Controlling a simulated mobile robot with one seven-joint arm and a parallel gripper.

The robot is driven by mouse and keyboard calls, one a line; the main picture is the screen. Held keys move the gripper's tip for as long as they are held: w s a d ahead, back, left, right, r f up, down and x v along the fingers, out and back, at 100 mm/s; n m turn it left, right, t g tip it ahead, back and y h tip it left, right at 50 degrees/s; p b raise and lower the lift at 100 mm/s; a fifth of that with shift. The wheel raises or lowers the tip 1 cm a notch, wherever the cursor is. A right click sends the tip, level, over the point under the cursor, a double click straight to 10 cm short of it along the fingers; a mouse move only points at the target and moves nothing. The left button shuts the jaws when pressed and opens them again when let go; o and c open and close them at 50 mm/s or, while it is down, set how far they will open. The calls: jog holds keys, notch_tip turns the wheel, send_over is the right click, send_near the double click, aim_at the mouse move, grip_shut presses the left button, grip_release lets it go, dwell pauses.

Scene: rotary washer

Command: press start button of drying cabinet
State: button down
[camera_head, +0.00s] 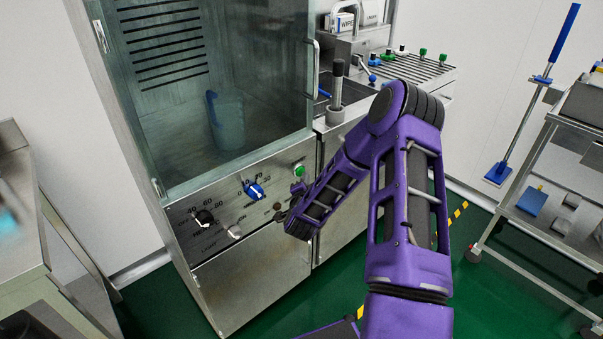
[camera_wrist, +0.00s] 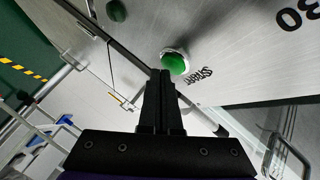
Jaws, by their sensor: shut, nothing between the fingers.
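The drying cabinet (camera_head: 217,148) stands at the left of the head view, with its glass door shut. Its round green start button (camera_head: 299,171) sits at the upper right end of the control panel. In the wrist view the start button (camera_wrist: 175,64) shows whole in a pale ring, beside dark lettering. My gripper (camera_wrist: 160,74) is shut and empty. Its fingertips point at the panel and appear just below and left of the button in the picture. I cannot tell the remaining gap. In the head view my purple arm reaches to the panel and the fingertips are hard to make out.
The panel also bears a blue knob (camera_head: 254,191) and a black knob (camera_head: 204,218). A steel sink counter (camera_head: 345,106) adjoins the cabinet on the right. A steel cart (camera_head: 540,222) stands far right. Green floor lies open between them.

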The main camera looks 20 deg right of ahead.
jog(key=shift+w+a, duration=0.15)
jog(key=shift+w, duration=0.2)
dwell(0.5)
dwell(0.3)
jog(key=shift+s+d, duration=0.25)
jog(key=shift+s, duration=0.55)
jog(key=s, duration=0.1)
jog(key=s+d, duration=0.1)
jog(key=s, duration=0.2)
jog(key=shift+s+d, duration=0.35)
jog(key=shift+d, duration=0.05)
dwell(0.4)
